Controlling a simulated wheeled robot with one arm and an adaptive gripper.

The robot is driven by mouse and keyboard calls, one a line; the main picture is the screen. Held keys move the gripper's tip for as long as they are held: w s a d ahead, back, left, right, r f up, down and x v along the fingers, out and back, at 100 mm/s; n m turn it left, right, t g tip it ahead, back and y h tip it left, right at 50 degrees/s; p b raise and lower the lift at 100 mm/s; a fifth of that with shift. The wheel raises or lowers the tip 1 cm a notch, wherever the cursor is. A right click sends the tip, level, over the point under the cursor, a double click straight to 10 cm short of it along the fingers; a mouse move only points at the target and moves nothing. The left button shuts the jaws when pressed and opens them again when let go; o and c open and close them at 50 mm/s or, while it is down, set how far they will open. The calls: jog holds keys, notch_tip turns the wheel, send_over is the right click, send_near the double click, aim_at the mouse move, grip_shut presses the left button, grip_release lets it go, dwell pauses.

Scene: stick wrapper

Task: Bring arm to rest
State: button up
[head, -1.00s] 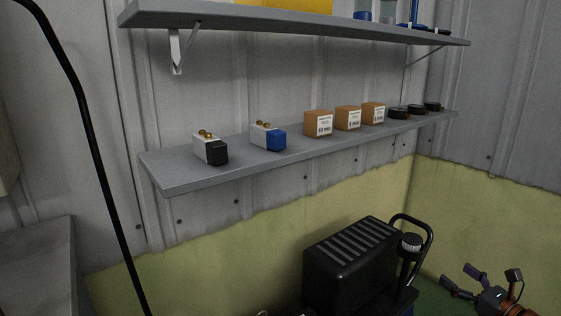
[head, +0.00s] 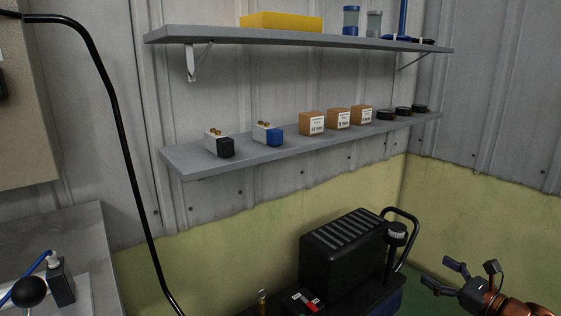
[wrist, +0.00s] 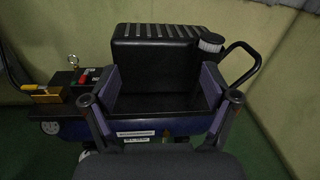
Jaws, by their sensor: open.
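My gripper (head: 465,278) is at the lower right of the head view, with its fingers spread apart and nothing between them. In the wrist view, my open gripper (wrist: 160,90) has one finger on each side, and it is empty. The rest of my arm is mostly cut off at the lower right of the head view.
A lower shelf (head: 195,168) holds two small white blocks, one with a black end (head: 226,147) and one with a blue end (head: 275,136), brown boxes (head: 312,123) and black round pieces. An upper shelf (head: 250,36) holds a yellow box (head: 281,22). A grey table (head: 60,235) is at left.

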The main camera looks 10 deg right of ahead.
jog(key=s+a+r+n+g+y+p, duration=0.1)
jog(key=a+r+n+g+y+p, duration=0.35)
jog(key=a, duration=0.55)
jog(key=s+a+r+n+g+y+p, duration=0.1)
jog(key=a+r+n+g+p, duration=0.25)
jog(key=a+r+n, duration=0.4)
jog(key=s+a+r+n+g+h+p, duration=0.1)
jog(key=s+a+r+n+g+p, duration=0.3)
jog(key=a, duration=0.4)
jog(key=s+a+r+n+g+h+p, duration=0.1)
jog(key=s+a+r+n+g+p, duration=0.1)
jog(key=s+a+p, duration=0.4)
jog(key=s+a+r+n+g+h+p, duration=0.35)
jog(key=s+r+n+p, duration=0.2)
jog(key=s, duration=0.45)
jog(key=s+d+r+n+h+p, duration=0.6)
jog(key=s+d+r+h+p, duration=0.1)
jog(key=s+d+r+p, duration=0.1)
jog(key=shift+s+p, duration=0.55)
jog(key=shift+s, duration=0.25)
jog(key=shift+r, duration=0.1)
